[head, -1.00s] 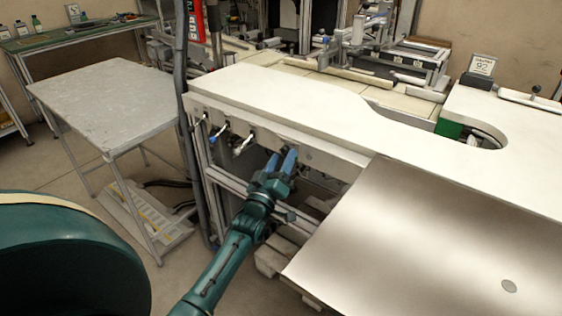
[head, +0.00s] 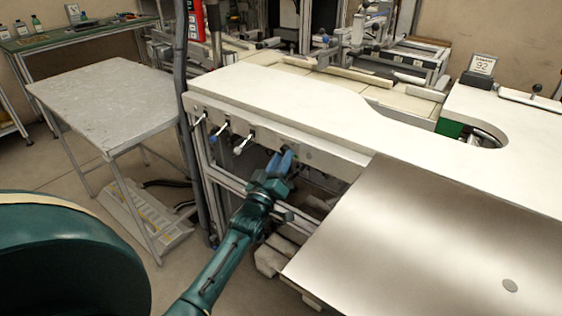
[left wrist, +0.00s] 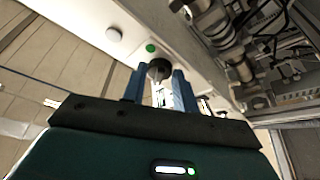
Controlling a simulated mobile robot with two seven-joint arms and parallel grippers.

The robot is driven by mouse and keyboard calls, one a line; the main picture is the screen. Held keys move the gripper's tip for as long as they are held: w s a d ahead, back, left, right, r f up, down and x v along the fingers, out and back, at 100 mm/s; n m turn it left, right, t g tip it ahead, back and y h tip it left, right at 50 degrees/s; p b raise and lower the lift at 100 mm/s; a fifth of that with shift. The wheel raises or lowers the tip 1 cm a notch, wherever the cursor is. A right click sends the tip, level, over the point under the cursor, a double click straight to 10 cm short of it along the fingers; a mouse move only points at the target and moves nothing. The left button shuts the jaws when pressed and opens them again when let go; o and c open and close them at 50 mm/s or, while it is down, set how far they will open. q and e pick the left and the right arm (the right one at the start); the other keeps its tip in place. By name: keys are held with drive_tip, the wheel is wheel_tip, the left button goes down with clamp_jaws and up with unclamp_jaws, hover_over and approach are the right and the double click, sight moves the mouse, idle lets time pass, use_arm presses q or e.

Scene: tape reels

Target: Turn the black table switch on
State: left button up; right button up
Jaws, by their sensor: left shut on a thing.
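The black table switch (left wrist: 158,69) is a dark round knob on the underside-facing white front panel of the table, seen in the left wrist view. My left gripper (left wrist: 160,88) has its two blue fingers on either side of the knob and is shut on it. In the head view my left gripper (head: 283,158) reaches the table's front panel, and its fingers and the panel's edge hide the knob. A green round button (left wrist: 150,48) and a pale round button (left wrist: 113,35) sit beside the knob. My right gripper is not in view.
Several levers, one with a blue tip (head: 219,131), stick out of the front panel left of my gripper. The white tabletop (head: 290,105) lies above. A metal sheet (head: 420,240) slopes at the right. A grey side table (head: 105,100) stands left.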

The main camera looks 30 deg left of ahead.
use_arm(q)
drive_tip(key=m+h+b, duration=0.1)
drive_tip(key=m+h, duration=0.1)
drive_tip(key=m, duration=0.3)
drive_tip(key=a+m+h+b, duration=0.1)
drive_tip(key=m+h, duration=0.2)
drive_tip(key=m, duration=0.3)
drive_tip(key=m+h, duration=0.3)
drive_tip(key=m, duration=0.2)
drive_tip(key=shift+a+m+b, duration=0.15)
drive_tip(key=shift+m+b, duration=0.15)
drive_tip(key=shift+b, duration=0.1)
drive_tip(key=shift+m+g+h, duration=0.5)
drive_tip(key=shift+m+h, duration=0.2)
drive_tip(key=shift+m, duration=0.5)
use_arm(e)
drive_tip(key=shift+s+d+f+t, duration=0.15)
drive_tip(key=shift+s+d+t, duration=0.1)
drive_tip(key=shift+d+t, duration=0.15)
use_arm(q)
drive_tip(key=shift+a+m, duration=0.1)
drive_tip(key=shift+m, duration=0.2)
drive_tip(key=o, duration=1)
drive_tip(key=shift+c, duration=0.2)
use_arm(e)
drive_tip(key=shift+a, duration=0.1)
use_arm(q)
drive_tip(key=v, duration=1.3)
